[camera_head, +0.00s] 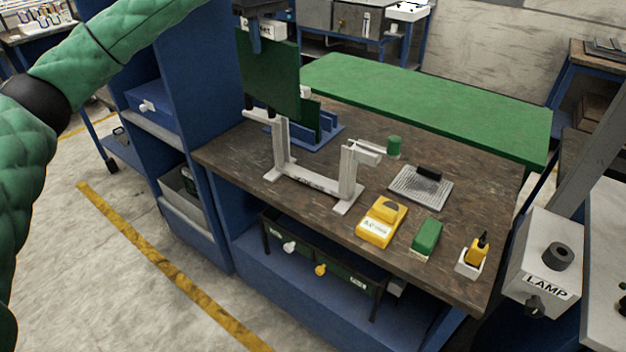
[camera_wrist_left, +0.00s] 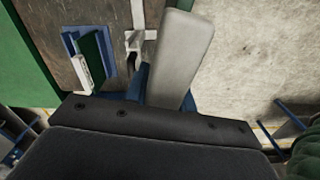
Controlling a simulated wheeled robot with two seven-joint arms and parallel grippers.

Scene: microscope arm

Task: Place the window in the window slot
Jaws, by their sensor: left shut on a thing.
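My left gripper (camera_head: 256,46) is shut on the window (camera_head: 268,78), a flat dark green panel in the head view. It hangs upright over the back left of the workbench, its lower edge near the top of a white stand's left upright. In the left wrist view, a pale grey panel (camera_wrist_left: 182,58) stands out from the blue fingers (camera_wrist_left: 140,82). The white stand (camera_head: 315,184) has two uprights joined by a low bar. I cannot tell whether window and stand touch. No window slot can be made out for certain. My right gripper is not in view.
A blue rack (camera_head: 325,137) holding a smaller green panel (camera_head: 311,116) stands behind the white stand. A green cylinder (camera_head: 394,146), a grey perforated plate (camera_head: 421,188), a yellow device (camera_head: 381,222) and a green block (camera_head: 427,238) occupy the brown workbench (camera_head: 470,215). A blue cabinet (camera_head: 200,100) stands left.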

